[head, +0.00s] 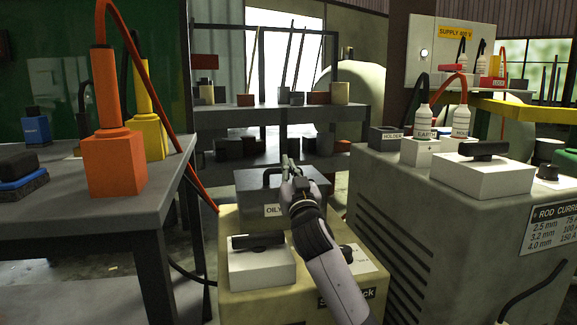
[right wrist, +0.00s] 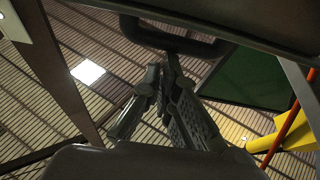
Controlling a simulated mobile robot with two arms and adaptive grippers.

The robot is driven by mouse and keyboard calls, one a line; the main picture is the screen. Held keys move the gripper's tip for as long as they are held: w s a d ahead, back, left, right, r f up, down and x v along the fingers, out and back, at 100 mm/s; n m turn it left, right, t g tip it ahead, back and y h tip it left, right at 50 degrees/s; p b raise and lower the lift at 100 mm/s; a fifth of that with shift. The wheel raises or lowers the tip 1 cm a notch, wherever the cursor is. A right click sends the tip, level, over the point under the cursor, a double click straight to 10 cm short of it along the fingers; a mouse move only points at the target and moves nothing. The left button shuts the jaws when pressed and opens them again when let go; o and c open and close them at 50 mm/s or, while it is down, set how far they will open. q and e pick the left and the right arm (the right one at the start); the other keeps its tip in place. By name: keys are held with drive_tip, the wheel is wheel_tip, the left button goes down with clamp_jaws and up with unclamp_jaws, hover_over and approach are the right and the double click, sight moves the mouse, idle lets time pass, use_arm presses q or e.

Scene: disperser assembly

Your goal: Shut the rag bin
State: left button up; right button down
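The rag bin (head: 245,190) is a grey box with a white label reading "OILY", partly hidden by my right arm. A dark bar handle (head: 267,178) shows on its upper face; the head view does not make clear how far the lid stands open. In the right wrist view, the handle (right wrist: 200,46) hangs from a dark panel just beyond my fingertips. My right gripper (head: 286,166) is over the bin, fingers pointing up in the picture. Its fingertips (right wrist: 162,72) are together in the right wrist view, with nothing visible between them. My left gripper is out of view.
A yellowish cabinet (head: 230,300) with a white switch box (head: 262,268) stands in front of the bin. A grey welder cabinet (head: 400,215) is close on the right. A workbench (head: 150,205) with orange and yellow blocks is on the left, with an orange cable (head: 180,140) running down.

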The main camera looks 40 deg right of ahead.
drive_tip(key=shift+w+a+f, duration=0.1)
drive_tip(key=shift+w+f, duration=0.05)
drive_tip(key=shift+f, duration=0.7)
drive_tip(key=r+v, duration=0.1)
drive_tip(key=v, duration=0.6)
drive_tip(key=shift+s+r, duration=0.15)
drive_tip(key=shift+s, duration=0.25)
drive_tip(key=shift+s, duration=0.1)
